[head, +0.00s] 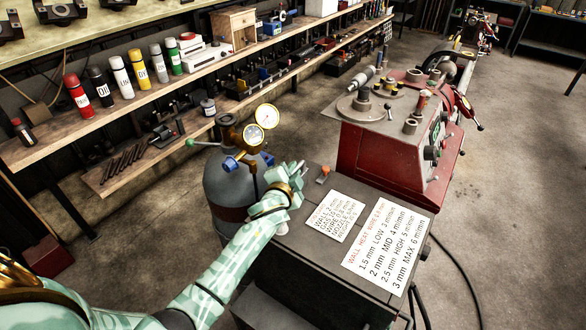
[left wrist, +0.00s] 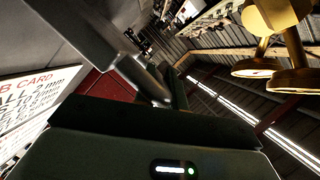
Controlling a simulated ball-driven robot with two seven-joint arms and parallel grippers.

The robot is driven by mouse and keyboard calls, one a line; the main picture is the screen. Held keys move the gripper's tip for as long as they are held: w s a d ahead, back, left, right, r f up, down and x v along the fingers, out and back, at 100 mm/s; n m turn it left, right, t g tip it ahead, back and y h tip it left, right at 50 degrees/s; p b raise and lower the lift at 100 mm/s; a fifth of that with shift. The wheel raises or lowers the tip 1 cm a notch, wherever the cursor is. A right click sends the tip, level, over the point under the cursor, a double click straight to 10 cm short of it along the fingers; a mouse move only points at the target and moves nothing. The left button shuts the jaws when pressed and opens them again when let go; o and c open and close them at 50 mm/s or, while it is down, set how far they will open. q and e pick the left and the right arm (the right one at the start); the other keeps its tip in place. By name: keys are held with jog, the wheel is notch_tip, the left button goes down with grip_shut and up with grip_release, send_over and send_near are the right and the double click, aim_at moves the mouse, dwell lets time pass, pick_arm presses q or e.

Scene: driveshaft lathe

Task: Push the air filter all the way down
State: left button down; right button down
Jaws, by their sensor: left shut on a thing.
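My left gripper (head: 296,168) reaches over the dark cabinet (head: 316,265), close to the right of the gas bottle (head: 222,180). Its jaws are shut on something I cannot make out. In the left wrist view, a grey bar (left wrist: 95,45) runs from the top left toward the middle, and brass round parts (left wrist: 275,68) hang at the right. I cannot pick out the air filter for certain in either view. My right gripper is not in view.
Brass gauges (head: 266,116) and blue knobs (head: 232,163) top the gas bottle, near my gripper. Two printed cards (head: 334,215) (head: 388,245) lie on the cabinet. A red machine (head: 392,150) stands behind. Shelves with bottles (head: 81,97) line the left. Floor at right is mostly clear.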

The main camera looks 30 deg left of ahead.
pick_arm(q)
notch_tip(320, 180, down, 3)
jog(key=shift+f+b, duration=0.15)
jog(key=shift+b, duration=0.5)
jog(key=shift+r, duration=0.2)
jog(key=c, duration=1.5)
grip_release()
jog(key=shift+o, duration=0.2)
jog(key=shift+s, duration=0.1)
jog(key=p+v, duration=0.1)
jog(key=v, duration=1.5)
jog(key=shift+r, duration=0.15)
